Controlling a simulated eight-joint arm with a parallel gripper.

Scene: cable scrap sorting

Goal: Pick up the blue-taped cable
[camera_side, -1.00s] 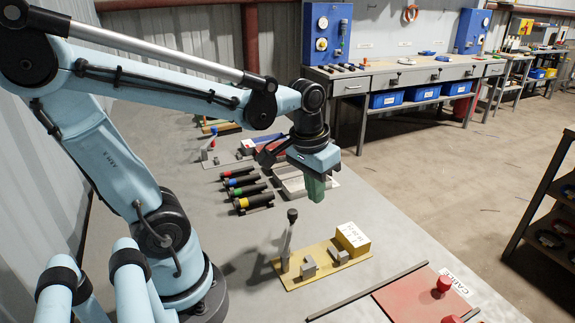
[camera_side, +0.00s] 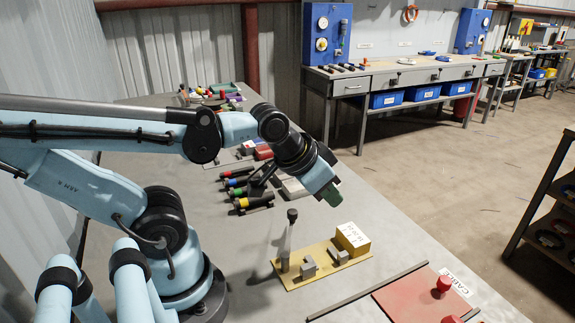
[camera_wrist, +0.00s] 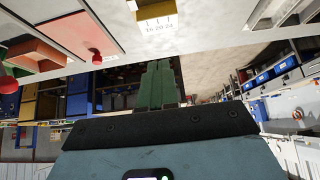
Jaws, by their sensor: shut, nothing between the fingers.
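The blue-taped cable (camera_side: 233,182) is a short dark piece with a blue band. It lies in the side view in a row with red-, green- and yellow-banded pieces on the grey table. My gripper (camera_side: 333,197) is to the right of that row, above the table and tilted outward, apart from the cable. Its green fingers (camera_wrist: 160,86) show together and empty in the wrist view. I cannot make out the blue-taped cable in the wrist view.
A yellow plate (camera_side: 296,279) with an upright lever and a yellow block (camera_side: 352,240) stands in front of the row. A red board (camera_side: 415,300) with red knobs is at the front right. Several coloured items (camera_side: 212,93) lie at the table's far end.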

